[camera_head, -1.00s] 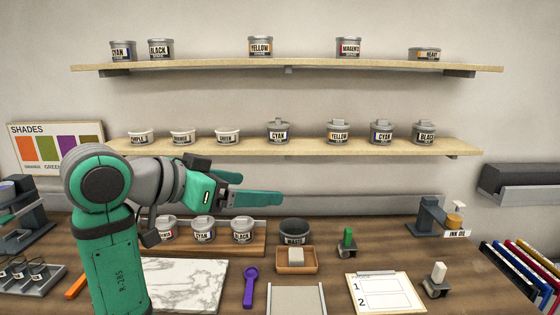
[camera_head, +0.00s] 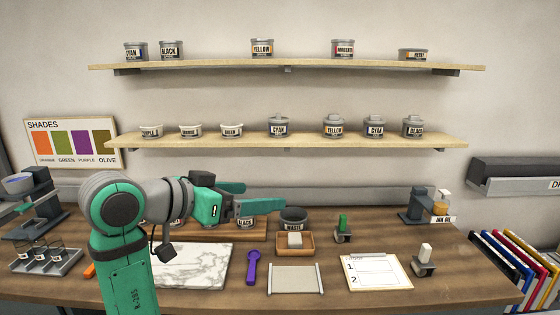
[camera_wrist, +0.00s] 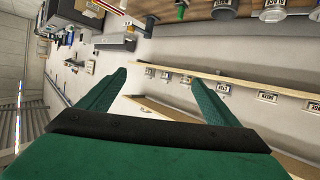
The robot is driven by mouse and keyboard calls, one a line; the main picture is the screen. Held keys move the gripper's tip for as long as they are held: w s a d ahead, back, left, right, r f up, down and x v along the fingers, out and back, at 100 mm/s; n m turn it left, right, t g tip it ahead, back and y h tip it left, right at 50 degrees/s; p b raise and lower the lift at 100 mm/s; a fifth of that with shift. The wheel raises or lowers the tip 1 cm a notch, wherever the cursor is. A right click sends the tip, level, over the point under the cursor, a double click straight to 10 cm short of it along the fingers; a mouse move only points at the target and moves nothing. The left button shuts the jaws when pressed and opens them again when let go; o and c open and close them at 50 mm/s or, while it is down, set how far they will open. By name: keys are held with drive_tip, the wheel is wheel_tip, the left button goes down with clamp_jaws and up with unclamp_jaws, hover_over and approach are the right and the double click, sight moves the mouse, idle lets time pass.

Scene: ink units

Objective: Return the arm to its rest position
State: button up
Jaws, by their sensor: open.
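My green and grey arm stands at the left of the head view, bent at the elbow, with its forearm pointing right over the workbench (camera_head: 400,235). My gripper (camera_head: 252,198) is open and empty, in the air in front of the wall below the lower shelf. In the wrist view my gripper (camera_wrist: 158,85) shows two green fingers spread wide with nothing between them. In the head view the arm hides part of the wooden block and the ink cans behind it.
The upper shelf (camera_head: 290,65) and lower shelf (camera_head: 290,143) hold several ink cans. Coloured binders (camera_head: 505,265) stand at right.

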drive_tip(key=w+d+f+n+t, duration=0.1)
drive_tip(key=w+f+n, duration=0.1)
drive_tip(key=f, duration=0.6)
drive_tip(key=w+d+f+n+t+y, duration=0.1)
drive_tip(key=f+n+t, duration=0.15)
drive_tip(key=f, duration=0.55)
drive_tip(key=w+d+f+n+t, duration=0.1)
drive_tip(key=w+f+n, duration=0.15)
drive_tip(key=f, duration=0.45)
drive_tip(key=s+d+f+n+t+y, duration=0.1)
drive_tip(key=s+f+n+y, duration=0.3)
drive_tip(key=f, duration=0.6)
drive_tip(key=s+f+y, duration=0.1)
drive_tip(key=s+f, duration=0.4)
drive_tip(key=f, duration=0.4)
drive_tip(key=s+f+n+y, duration=0.1)
drive_tip(key=s+f+y, duration=0.1)
drive_tip(key=s+f, duration=0.5)
drive_tip(key=s+f+y, duration=0.2)
drive_tip(key=s+f, duration=0.1)
drive_tip(key=s, duration=0.8)
drive_tip(key=s+d+r+m, duration=0.1)
drive_tip(key=s+r+m, duration=0.1)
drive_tip(key=s, duration=0.8)
drive_tip(key=s+d+r+m, duration=0.1)
drive_tip(key=s+r+m, duration=0.1)
drive_tip(key=s, duration=0.9)
